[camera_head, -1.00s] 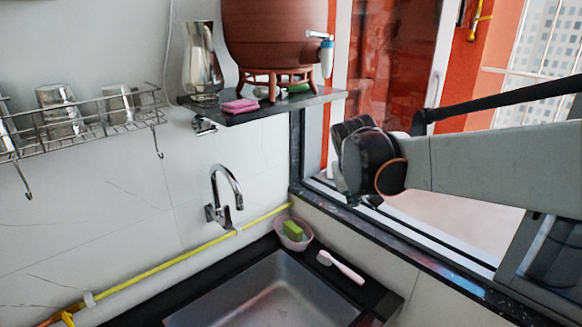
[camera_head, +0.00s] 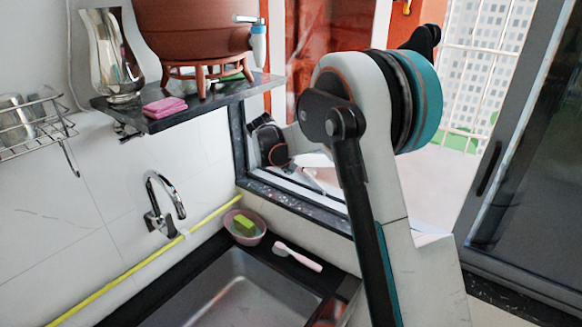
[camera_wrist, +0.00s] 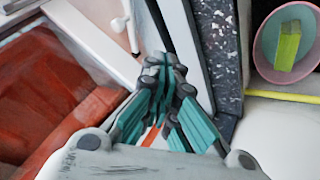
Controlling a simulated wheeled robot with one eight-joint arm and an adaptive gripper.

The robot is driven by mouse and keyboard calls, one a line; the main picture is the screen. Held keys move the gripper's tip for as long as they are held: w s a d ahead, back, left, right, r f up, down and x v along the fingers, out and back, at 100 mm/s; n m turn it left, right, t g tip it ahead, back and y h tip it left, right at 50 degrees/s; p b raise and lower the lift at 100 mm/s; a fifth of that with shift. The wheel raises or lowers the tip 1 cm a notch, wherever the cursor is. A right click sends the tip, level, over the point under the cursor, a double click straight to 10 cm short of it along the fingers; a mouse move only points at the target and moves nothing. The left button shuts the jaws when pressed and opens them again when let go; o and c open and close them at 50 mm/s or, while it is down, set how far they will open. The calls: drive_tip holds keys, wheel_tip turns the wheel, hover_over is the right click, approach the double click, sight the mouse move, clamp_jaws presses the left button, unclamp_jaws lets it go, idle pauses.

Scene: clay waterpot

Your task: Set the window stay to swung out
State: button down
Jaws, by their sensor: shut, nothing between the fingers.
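My gripper (camera_wrist: 168,80) has teal and grey fingers drawn together, with nothing between them. In the wrist view it is over the window's white and dark rails, beside the speckled sill (camera_wrist: 218,45). A slim white piece with a short arm (camera_wrist: 130,28), possibly the window stay, lies past the fingertips at the upper left, apart from them. In the head view, a pale slim piece (camera_head: 313,181) shows in the window opening, perhaps the same one. I cannot tell its setting. My arm hides part of the opening and I cannot make out the fingertips there.
A clay waterpot (camera_head: 190,35) stands on the dark shelf (camera_head: 215,108) left of the window, with a pink sponge (camera_head: 164,107). Below are a tap (camera_head: 165,200), a sink (camera_head: 235,295), a pink bowl (camera_head: 258,217) and a brush (camera_head: 298,257). A dark-framed pane (camera_head: 535,150) is at right.

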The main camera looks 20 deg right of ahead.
sight(313, 176)
drive_tip(key=b+x, duration=0.1)
drive_tip(key=x, duration=0.7)
drive_tip(key=shift+w+d+f, duration=0.1)
drive_tip(key=shift+d+f, duration=0.05)
drive_tip(key=shift+f, duration=0.1)
drive_tip(key=d, duration=0.1)
drive_tip(key=d+b, duration=0.1)
drive_tip(key=shift+d+r, duration=0.2)
drive_tip(key=shift+d, duration=0.05)
drive_tip(key=shift+w+d, duration=0.1)
drive_tip(key=shift+d, duration=0.5)
drive_tip(key=shift+r, duration=0.1)
drive_tip(key=shift+d, duration=0.1)
